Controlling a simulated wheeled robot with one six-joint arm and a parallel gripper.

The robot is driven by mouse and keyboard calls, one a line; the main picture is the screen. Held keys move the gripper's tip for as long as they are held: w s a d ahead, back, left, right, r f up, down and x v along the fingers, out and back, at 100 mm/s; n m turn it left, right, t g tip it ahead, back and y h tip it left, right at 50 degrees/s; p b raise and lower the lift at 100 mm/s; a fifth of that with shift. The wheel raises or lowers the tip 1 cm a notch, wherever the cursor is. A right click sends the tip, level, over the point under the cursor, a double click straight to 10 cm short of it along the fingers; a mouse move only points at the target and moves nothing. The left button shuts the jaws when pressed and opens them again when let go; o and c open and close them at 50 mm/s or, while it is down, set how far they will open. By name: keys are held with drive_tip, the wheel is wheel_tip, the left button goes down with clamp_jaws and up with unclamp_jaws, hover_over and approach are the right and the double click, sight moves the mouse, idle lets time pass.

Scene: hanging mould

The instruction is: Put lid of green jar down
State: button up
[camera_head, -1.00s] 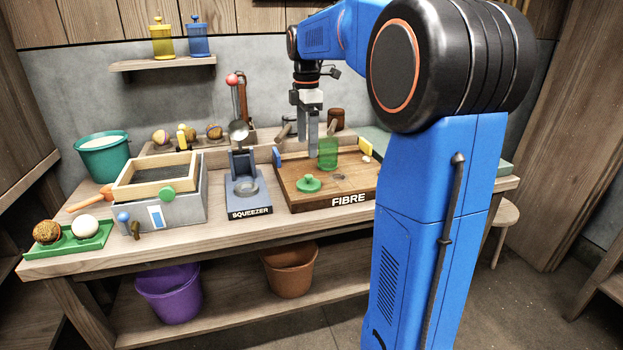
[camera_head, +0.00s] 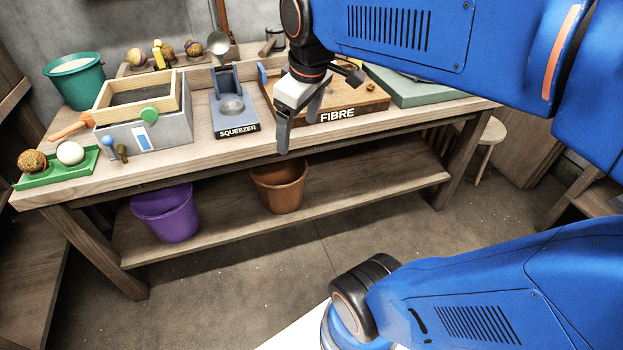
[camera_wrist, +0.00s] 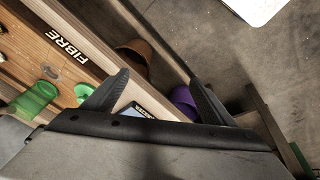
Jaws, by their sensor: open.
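The green jar (camera_wrist: 37,99) is see-through and stands on the wooden FIBRE board (camera_wrist: 42,49) in the wrist view. Its green lid (camera_wrist: 83,91) lies on the board beside the jar, partly behind a finger. In the head view my arm and gripper hide both, and only part of the FIBRE board (camera_head: 350,103) shows. My gripper (camera_head: 298,135) is open and empty, in front of the bench's front edge and apart from the lid. The wrist view shows its two fingers spread (camera_wrist: 160,78) with nothing between them.
The blue squeezer (camera_head: 234,112) stands left of the board. Further left are a grey box with a wooden frame (camera_head: 140,102), a teal bucket (camera_head: 76,84) and a green tray (camera_head: 88,172). A purple bucket (camera_head: 167,214) and a brown pot (camera_head: 280,186) are on the lower shelf.

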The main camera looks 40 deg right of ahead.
drive_tip(key=s+a+f+m+t, duration=0.1)
drive_tip(key=s+a+f+m, duration=0.1)
drive_tip(key=s+f+m, duration=0.2)
drive_tip(key=s+f, duration=0.3)
drive_tip(key=s, duration=0.1)
drive_tip(key=shift+s+a+f+m, duration=0.3)
drive_tip(key=shift+f, duration=0.05)
